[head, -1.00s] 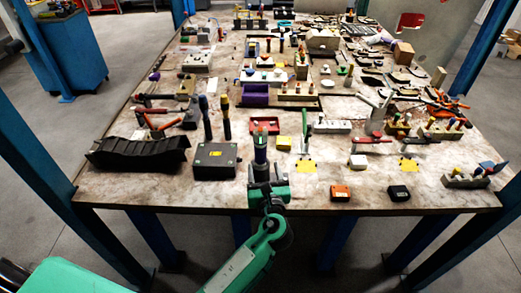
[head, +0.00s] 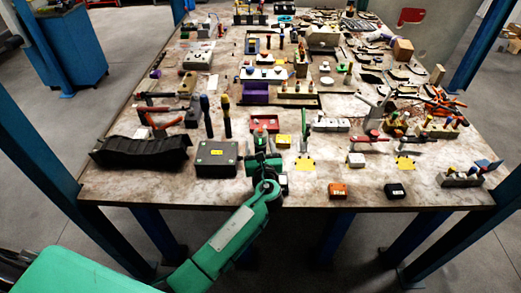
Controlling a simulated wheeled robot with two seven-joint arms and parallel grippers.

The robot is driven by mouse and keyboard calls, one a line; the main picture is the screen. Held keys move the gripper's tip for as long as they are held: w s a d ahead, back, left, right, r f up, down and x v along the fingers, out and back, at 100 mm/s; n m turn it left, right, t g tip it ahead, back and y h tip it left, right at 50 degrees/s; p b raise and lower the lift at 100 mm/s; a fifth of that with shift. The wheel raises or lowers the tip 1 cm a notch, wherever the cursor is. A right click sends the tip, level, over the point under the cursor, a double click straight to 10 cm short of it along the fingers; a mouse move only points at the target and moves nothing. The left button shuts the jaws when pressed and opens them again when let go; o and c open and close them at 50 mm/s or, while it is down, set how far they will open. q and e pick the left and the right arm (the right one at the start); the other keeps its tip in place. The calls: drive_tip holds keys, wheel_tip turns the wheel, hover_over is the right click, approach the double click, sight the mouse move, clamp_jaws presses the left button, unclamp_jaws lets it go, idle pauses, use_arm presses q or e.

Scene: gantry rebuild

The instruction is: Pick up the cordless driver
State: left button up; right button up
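A dark upright tool, which looks like the cordless driver (head: 261,142), stands near the front edge of the table in the head view, right of a black box. My green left arm reaches up to it from the lower left. My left gripper (head: 263,160) is at the tool and covers its lower part. The fingers are small and dark against it, so I cannot tell whether they are open or shut, or whether they touch it. My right gripper is not in view.
The black box (head: 216,160) and a black ribbed tray (head: 140,151) lie to the left. Two upright handled tools stand behind the box. A red tray (head: 265,123) is just behind the gripper. An orange block (head: 338,190) and a small black block (head: 394,190) lie to the right.

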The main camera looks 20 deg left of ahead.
use_arm(q)
clamp_jaws()
drive_tip(key=shift+r, duration=0.15)
